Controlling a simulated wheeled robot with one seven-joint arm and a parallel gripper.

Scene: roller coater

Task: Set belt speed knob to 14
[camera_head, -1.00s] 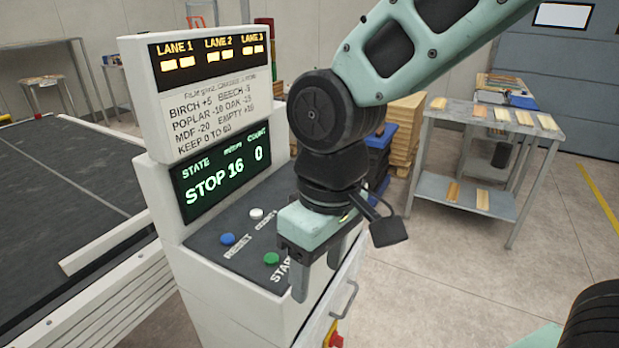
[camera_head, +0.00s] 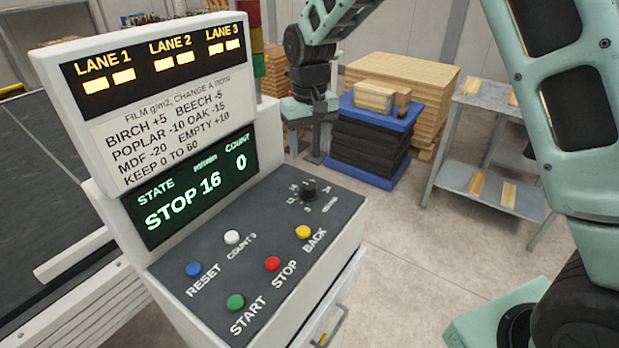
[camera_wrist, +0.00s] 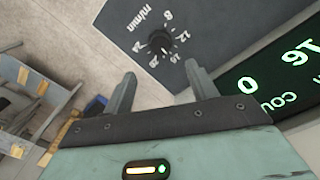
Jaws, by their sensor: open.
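The belt speed knob (camera_head: 309,190) is a small black dial on the far right of the dark console panel, ringed by white numbers. In the wrist view the knob (camera_wrist: 160,42) sits just beyond my fingertips, roughly between their lines, with "m/min" printed beside it. Where its pointer stands is too small to read. The green display (camera_head: 190,192) reads STOP, 16 and count 0. My gripper (camera_head: 311,152) is behind the console's far edge in the head view. In the wrist view my gripper (camera_wrist: 159,75) is open and empty, its fingers apart and not seen touching the knob.
Blue reset (camera_head: 193,270), white count, green start (camera_head: 235,302), red stop (camera_head: 272,264) and yellow back (camera_head: 303,232) buttons share the panel. The tall display housing (camera_head: 150,95) rises on the panel's left. A stack with blue boards (camera_head: 370,178) stands behind the console.

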